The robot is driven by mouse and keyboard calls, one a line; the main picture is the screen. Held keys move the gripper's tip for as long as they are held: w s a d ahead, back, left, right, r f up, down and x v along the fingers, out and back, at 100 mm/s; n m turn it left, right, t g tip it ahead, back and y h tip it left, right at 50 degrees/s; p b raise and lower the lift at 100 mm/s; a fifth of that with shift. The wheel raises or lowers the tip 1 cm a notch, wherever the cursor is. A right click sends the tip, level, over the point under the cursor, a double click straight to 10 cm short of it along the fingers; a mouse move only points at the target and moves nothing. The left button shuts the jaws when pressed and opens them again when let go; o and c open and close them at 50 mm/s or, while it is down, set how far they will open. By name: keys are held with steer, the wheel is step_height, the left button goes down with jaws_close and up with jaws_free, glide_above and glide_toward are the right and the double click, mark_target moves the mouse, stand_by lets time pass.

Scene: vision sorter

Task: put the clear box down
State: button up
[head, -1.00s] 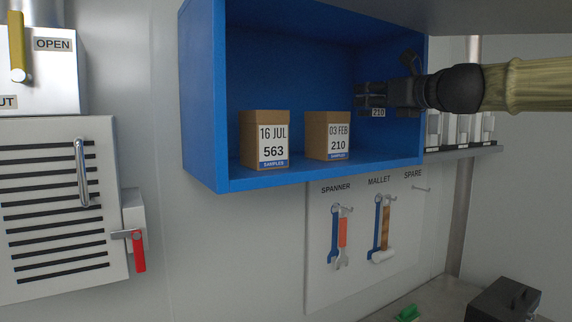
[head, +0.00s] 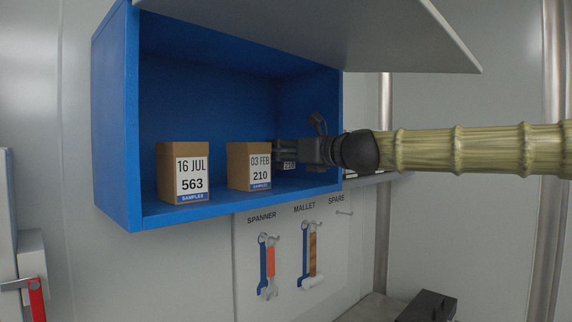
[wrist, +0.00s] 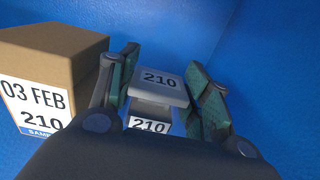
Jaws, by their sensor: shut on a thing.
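The clear box looks pale grey and see-through, with 210 on its lid and on its front label. It is between the green-padded fingers of my gripper (wrist: 162,64) in the wrist view, where the clear box (wrist: 158,90) shows well. In the head view my gripper (head: 284,151) reaches into the blue cabinet (head: 230,206) from the right. There only the label of the clear box (head: 289,166) shows below the fingers. It is just right of the brown 03 FEB 210 box. I cannot tell whether its base touches the cabinet floor.
The brown 03 FEB 210 box (head: 249,165) stands close to my gripper's left finger. The brown 16 JUL 563 box (head: 183,172) stands farther left. The cabinet's grey flap (head: 330,30) is raised above my arm. A tool board (head: 287,255) hangs below.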

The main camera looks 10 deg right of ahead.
mark_target(290, 165)
step_height(290, 165, down, 4)
steer(key=shift+w+d+r+p, duration=0.15)
steer(key=shift+r+p, duration=0.1)
steer(key=shift+p, duration=0.1)
steer(key=shift+f, duration=0.15)
steer(key=shift+s+a, duration=0.2)
steer(key=shift+f, duration=0.1)
steer(key=o, duration=1)
steer(key=shift+w+d, duration=0.1)
